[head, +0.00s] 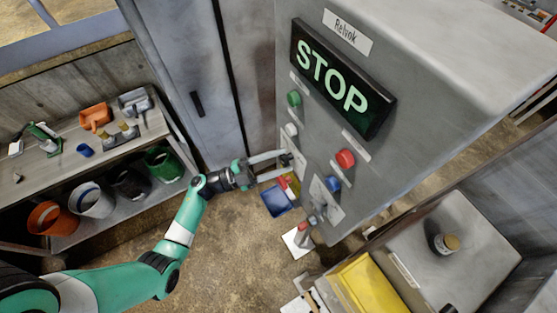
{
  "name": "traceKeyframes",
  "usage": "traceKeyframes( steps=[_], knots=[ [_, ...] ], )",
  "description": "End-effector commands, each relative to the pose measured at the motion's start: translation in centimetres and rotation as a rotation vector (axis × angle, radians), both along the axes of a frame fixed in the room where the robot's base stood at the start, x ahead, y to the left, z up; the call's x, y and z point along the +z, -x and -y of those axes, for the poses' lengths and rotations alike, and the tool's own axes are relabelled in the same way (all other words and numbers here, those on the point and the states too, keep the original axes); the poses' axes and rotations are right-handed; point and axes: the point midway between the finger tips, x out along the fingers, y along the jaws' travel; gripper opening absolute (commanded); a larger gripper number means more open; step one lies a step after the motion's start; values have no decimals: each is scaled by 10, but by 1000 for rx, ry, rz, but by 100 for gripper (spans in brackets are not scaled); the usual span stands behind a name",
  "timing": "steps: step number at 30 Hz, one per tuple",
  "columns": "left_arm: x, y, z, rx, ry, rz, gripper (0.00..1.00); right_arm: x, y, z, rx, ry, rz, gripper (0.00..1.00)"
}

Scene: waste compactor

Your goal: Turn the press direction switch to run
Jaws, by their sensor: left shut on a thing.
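The grey control cabinet (440,60) stands at the centre right, with a lit STOP sign (342,80) on its front. My left gripper (290,161) reaches the lower left of this front panel. Its fingers are shut on a small dark switch knob (286,159), which I take to be the press direction switch. The fingers hide much of the knob, and its setting and label are too small to read. My right gripper is not in view.
Near the knob are a green button (294,99), a white button (291,130), a red button (345,159) and a blue button (333,183). A shelf (130,140) with tools and several buckets stands at left. A blue bin (277,201) is on the floor below the gripper.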

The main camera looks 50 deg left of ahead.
Motion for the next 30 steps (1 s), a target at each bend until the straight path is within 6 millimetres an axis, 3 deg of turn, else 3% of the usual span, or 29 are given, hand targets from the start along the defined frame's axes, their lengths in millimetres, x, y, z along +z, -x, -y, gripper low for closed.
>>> traceKeyframes(
  steps=[18,19,24,30],
  knots=[
    [0,0,0,0,-50,10,0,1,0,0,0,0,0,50],
    [0,0,0,0,-50,10,56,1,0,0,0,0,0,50],
    [0,0,0,0,-49,9,82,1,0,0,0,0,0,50],
    [0,0,0,0,-48,9,82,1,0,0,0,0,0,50]
  ],
)
